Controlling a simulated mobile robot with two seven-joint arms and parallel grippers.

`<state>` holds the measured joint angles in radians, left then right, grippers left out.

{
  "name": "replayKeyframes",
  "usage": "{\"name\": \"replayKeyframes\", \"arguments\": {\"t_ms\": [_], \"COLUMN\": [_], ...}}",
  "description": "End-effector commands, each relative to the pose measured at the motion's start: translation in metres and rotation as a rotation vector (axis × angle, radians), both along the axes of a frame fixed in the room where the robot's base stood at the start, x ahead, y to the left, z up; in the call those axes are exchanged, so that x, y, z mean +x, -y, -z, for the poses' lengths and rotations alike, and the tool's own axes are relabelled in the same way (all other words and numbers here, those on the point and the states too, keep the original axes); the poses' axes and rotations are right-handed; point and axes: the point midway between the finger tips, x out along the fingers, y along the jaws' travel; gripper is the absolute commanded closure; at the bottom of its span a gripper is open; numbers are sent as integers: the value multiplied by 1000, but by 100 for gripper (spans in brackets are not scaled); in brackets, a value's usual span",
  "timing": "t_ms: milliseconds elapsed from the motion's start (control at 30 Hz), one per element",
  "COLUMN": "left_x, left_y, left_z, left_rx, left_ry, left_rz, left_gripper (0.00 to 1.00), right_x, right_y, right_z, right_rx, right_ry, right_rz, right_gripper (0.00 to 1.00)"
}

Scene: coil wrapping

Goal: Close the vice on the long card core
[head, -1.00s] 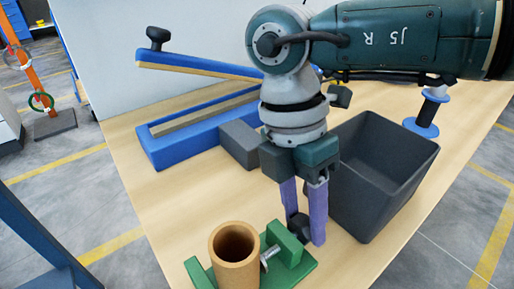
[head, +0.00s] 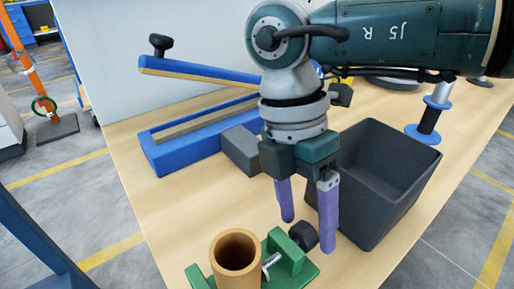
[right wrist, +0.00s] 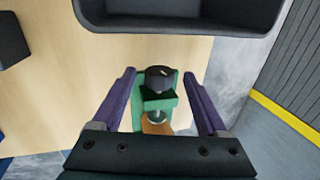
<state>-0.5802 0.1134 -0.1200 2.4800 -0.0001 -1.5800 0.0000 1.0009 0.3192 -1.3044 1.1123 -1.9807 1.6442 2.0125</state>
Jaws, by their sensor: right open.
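The green vice (head: 292,262) stands on the near part of the bench. The brown card core (head: 236,252) is a hollow tube standing upright between its jaws; I cannot tell whether the moving jaw touches it. A metal screw runs to a black knob (head: 303,235) on the vice's right. My right gripper (head: 306,235) points down, open and empty, with its purple fingers apart around the knob. In the right wrist view the knob (right wrist: 160,79) lies between the fingers, and part of the core (right wrist: 157,128) shows beyond the screw. My left gripper is out of view.
A dark grey bin (head: 385,185) stands close to the right of my right gripper. A grey block (head: 241,150) and a blue hinged-arm device (head: 185,150) lie farther back. A blue-flanged spool (head: 428,120) stands at the back right. The wood bench is clear left of the vice.

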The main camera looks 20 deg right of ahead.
Motion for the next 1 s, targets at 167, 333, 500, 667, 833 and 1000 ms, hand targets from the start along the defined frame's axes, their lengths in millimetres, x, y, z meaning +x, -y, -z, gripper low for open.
{"name": "replayKeyframes", "arguments": {"t_ms": [167, 333, 500, 667, 833, 1000], "left_x": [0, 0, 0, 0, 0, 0], "left_y": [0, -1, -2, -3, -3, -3], "left_z": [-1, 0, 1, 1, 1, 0], "left_rx": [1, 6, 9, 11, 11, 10], "left_ry": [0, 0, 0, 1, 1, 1], "left_rz": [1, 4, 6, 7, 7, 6], "left_gripper": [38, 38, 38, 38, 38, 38], "right_x": [11, 18, 22, 22, 22, 18], "right_y": [-4, -6, -8, -8, -8, -40], "right_z": [-36, -66, -82, -85, -85, -84], "right_rx": [1, 2, 0, 0, 2, 204], "right_ry": [6, 5, 1, 0, -1, -10], "right_rz": [-2, 0, 0, 0, 0, -96], "right_gripper": [24, 24, 24, 24, 24, 24]}}
